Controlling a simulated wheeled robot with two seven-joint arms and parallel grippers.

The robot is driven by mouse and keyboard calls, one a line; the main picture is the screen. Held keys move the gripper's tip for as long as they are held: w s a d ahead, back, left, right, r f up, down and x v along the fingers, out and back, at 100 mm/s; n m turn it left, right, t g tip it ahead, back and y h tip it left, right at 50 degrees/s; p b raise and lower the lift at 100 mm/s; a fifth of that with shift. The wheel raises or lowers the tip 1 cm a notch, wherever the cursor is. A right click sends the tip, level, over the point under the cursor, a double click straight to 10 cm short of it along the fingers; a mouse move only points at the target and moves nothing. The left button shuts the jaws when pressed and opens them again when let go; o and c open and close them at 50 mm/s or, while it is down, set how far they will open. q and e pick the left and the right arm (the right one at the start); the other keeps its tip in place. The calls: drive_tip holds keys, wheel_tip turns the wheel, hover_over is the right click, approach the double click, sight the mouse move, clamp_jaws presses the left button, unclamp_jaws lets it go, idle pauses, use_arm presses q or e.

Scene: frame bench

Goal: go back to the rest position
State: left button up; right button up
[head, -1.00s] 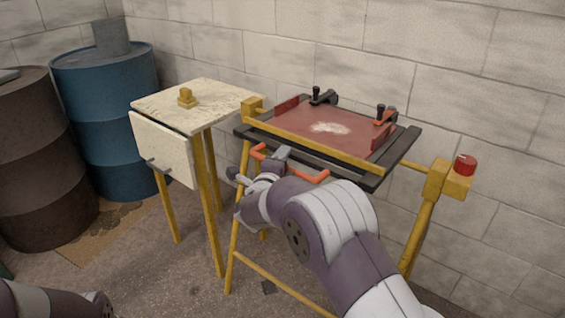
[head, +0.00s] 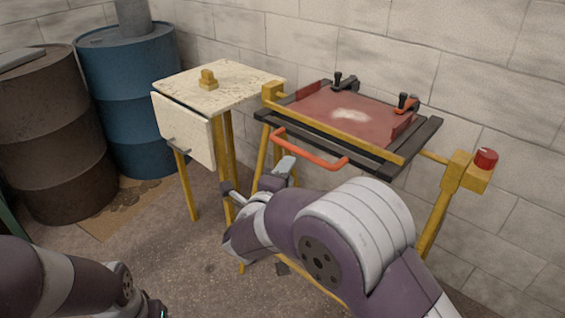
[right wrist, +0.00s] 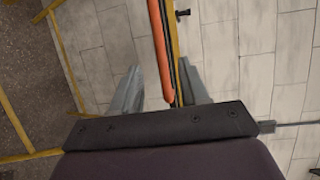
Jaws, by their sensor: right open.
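My right gripper (head: 257,178) is open and empty, below and in front of the orange handle (head: 310,152) on the frame bench. In the head view a gap shows between its fingers and the handle. In the right wrist view the open fingers of the right gripper (right wrist: 160,88) stand either side of the handle (right wrist: 161,45), which lies beyond them. My left arm shows at the lower left of the head view; its gripper is out of view.
A red button (head: 486,158) sits on a yellow post at right. A small cream table (head: 240,82) with a yellow block (head: 208,79) stands left, before a blue barrel (head: 125,105) and a brown barrel (head: 50,140).

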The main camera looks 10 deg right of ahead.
drive_tip(key=s+a+f+n+g+y, duration=0.35)
drive_tip(key=f+n+y, duration=0.2)
drive_tip(key=n, duration=0.35)
drive_tip(key=s+a+f+n+g+y, duration=0.3)
drive_tip(key=s+a+f+n+y, duration=0.15)
drive_tip(key=f+n, duration=0.35)
drive_tip(key=s+d+f+n+g+h, duration=0.1)
drive_tip(key=s+d+n+g, duration=0.3)
drive_tip(key=s+d, duration=0.3)
drive_tip(key=s+d+n+g, duration=0.3)
drive_tip(key=s+d+n, duration=0.2)
drive_tip(key=s, duration=0.5)
wheel_tip(320, 180, up, 26)
drive_tip(key=d+m+p, duration=0.1)
drive_tip(key=d+p, duration=0.2)
drive_tip(key=p, duration=2.2)
drive_tip(key=shift+w+h, duration=0.25)
drive_tip(key=shift+h, duration=0.15)
